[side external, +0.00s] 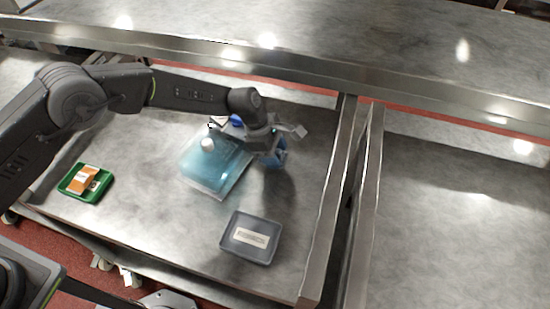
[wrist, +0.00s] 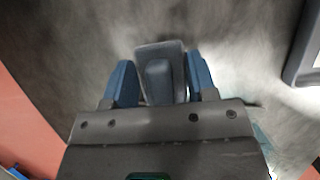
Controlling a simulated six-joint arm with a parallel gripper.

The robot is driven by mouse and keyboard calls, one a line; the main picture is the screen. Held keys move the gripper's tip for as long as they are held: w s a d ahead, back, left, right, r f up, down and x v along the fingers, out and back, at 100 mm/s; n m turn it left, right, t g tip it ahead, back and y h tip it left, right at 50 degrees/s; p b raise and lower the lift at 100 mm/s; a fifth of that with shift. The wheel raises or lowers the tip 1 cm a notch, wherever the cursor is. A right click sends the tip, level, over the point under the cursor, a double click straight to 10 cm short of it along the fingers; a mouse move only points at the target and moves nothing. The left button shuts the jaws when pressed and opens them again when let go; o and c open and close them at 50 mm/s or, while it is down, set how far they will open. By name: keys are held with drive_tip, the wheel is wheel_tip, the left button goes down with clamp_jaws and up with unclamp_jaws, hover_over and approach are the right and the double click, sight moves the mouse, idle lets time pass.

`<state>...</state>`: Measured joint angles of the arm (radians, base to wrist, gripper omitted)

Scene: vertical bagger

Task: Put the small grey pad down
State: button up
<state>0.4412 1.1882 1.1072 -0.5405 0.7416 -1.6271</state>
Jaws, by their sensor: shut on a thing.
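The small grey pad (wrist: 158,52) shows in the wrist view between the blue fingers of my gripper (wrist: 161,82). It has a raised block in its middle. My gripper is shut on it. In the side external view my gripper (side external: 275,155) points down over the grey table, to the right of a clear blue bag, and its fingers and the pad are largely hidden or too small to make out. Whether the pad touches the table cannot be told.
A clear blue bag (side external: 214,165) lies left of my gripper. A grey tray (side external: 231,249) with a white label stands in front. A green tray (side external: 72,193) with an orange packet is at the left. A metal rail (side external: 342,200) bounds the table's right side.

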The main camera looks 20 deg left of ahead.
drive_tip(key=shift+f, duration=1.35)
drive_tip(key=shift+f, duration=0.1)
drive_tip(key=o, duration=1)
drive_tip(key=v, duration=1.2)
